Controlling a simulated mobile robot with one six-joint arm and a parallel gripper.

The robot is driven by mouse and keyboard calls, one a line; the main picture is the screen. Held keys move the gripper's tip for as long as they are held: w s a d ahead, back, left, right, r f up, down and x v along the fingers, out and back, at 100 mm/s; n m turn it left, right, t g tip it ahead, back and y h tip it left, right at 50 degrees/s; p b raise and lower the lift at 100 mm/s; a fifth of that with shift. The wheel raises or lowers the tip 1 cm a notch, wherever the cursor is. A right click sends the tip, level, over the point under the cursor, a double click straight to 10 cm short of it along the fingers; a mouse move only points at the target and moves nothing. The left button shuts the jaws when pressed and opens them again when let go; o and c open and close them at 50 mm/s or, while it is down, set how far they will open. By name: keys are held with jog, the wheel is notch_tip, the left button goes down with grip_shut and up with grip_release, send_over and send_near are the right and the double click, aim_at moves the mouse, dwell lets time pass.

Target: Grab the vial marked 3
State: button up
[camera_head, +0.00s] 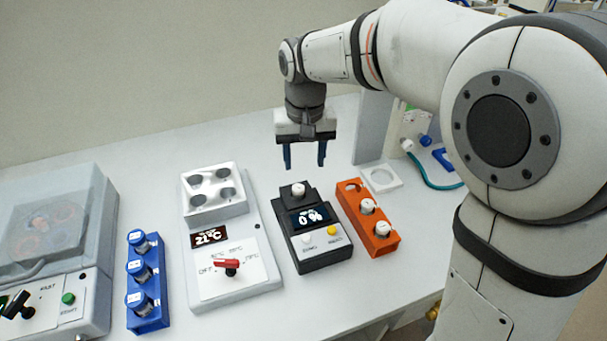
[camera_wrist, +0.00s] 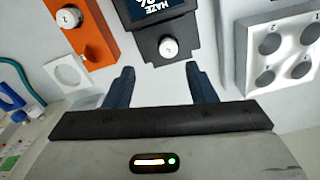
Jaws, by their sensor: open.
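A white-capped vial (camera_head: 298,189) sits upright in the black haze meter (camera_head: 318,248); it also shows in the wrist view (camera_wrist: 168,46), just beyond my fingertips. Two more white-capped vials, a middle one (camera_head: 367,206) and a front one (camera_head: 382,228), stand in the orange rack (camera_head: 352,213), whose rear slot is empty. Small marks show on the caps, but I cannot surely read which is 3. My gripper (camera_head: 305,167) is open and empty, pointing down above the table behind the meter; its two dark blue fingers show in the wrist view (camera_wrist: 159,68).
A heater block (camera_head: 222,190) with several round wells stands left of the meter. A blue rack (camera_head: 148,318) with blue-and-white vials and a clear-lidded machine (camera_head: 85,210) are farther left. A white square holder (camera_head: 381,178) lies behind the orange rack.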

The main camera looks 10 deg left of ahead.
aim_at(298, 188)
jog(key=shift+w+a+f, duration=0.15)
jog(key=shift+w+a, duration=0.05)
jog(key=shift+a, duration=0.2)
jog(key=shift+w+a+f, duration=0.15)
jog(key=shift+a, duration=0.25)
jog(key=shift+a+f, duration=0.2)
jog(key=shift+f, duration=0.1)
jog(key=f, duration=0.6)
jog(key=shift+s+d, duration=0.3)
jog(key=shift+s, duration=0.05)
jog(key=shift+f, duration=0.6)
grip_shut()
jog(key=shift+r, duration=0.15)
